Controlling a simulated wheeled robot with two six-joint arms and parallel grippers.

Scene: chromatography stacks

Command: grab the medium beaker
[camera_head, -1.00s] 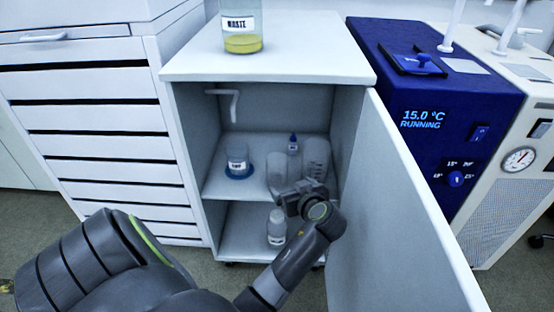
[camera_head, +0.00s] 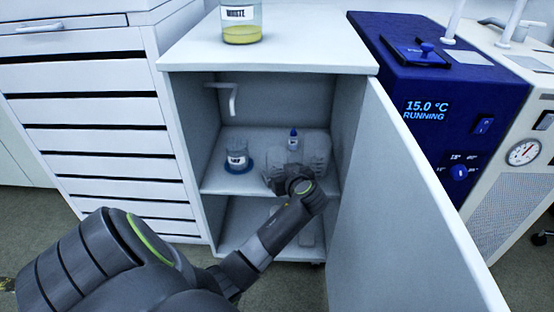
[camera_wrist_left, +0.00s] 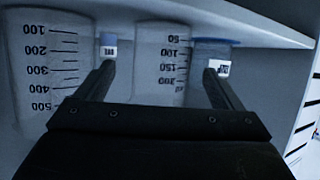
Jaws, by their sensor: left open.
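The medium beaker is clear glass and stands on the middle shelf of the open cabinet. In the wrist view, which is upside down, the medium beaker (camera_wrist_left: 163,58) shows with marks from 50 to 200, between my two fingers. My left gripper (camera_head: 288,178) is open in front of the beakers. In the wrist view its fingers (camera_wrist_left: 159,72) are spread, with no contact visible. The larger beaker (camera_wrist_left: 48,62), marked up to 500, is beside the medium one. In the head view my gripper and wrist partly hide both beakers. My right gripper is not in view.
A small labelled beaker with a blue base (camera_head: 237,160) stands left on the same shelf. A blue-capped bottle (camera_head: 293,141) is behind the beakers. The open cabinet door (camera_head: 400,210) bounds the right side. A waste beaker (camera_head: 241,22) stands on the cabinet top.

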